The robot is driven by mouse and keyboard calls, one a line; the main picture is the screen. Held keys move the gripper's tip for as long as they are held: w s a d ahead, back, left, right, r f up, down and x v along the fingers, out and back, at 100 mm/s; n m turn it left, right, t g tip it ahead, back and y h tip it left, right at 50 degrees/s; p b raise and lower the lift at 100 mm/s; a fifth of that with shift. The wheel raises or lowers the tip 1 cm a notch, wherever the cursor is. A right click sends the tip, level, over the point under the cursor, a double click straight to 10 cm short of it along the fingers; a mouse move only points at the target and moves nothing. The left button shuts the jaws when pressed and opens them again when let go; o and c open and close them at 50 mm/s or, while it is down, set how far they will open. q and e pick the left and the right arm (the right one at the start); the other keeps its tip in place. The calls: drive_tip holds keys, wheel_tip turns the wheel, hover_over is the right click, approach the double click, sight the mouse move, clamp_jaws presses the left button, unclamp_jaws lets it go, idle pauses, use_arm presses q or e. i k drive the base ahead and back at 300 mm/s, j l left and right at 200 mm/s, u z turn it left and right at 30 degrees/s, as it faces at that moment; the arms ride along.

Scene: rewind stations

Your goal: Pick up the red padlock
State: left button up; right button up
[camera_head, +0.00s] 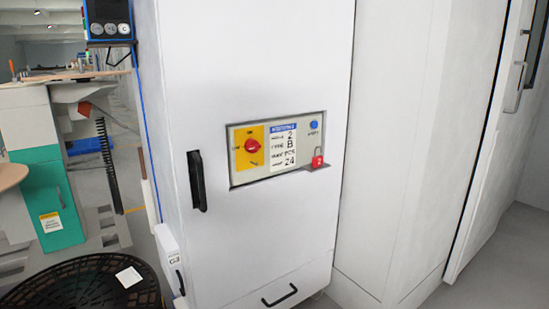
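The red padlock (318,163) has a red body with a white mark and a grey shackle pointing up. It sits upright at the lower right corner of a recessed control panel (278,184), on what looks like a small grey ledge (317,173). The panel is set in the front of a tall white cabinet (260,60). Neither of my grippers shows in the head view.
The panel holds a red rotary switch (252,146) on a yellow plate, a label and a blue button (314,125). A black handle (197,181) stands out left of it. A round black mesh top (85,287) is at lower left. Floor shows at right.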

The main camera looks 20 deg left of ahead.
sight(317, 160)
drive_tip(key=i+l+u, duration=0.2)
drive_tip(key=l, duration=0.15)
drive_tip(key=l+u, duration=0.2)
drive_tip(key=l, duration=0.15)
drive_tip(key=i+l+u, duration=0.2)
drive_tip(key=l, duration=0.15)
drive_tip(key=i+l+u, duration=0.1)
drive_tip(key=l, duration=0.5)
drive_tip(key=i+l, duration=0.1)
drive_tip(key=l, duration=0.45)
drive_tip(key=u, duration=0.05)
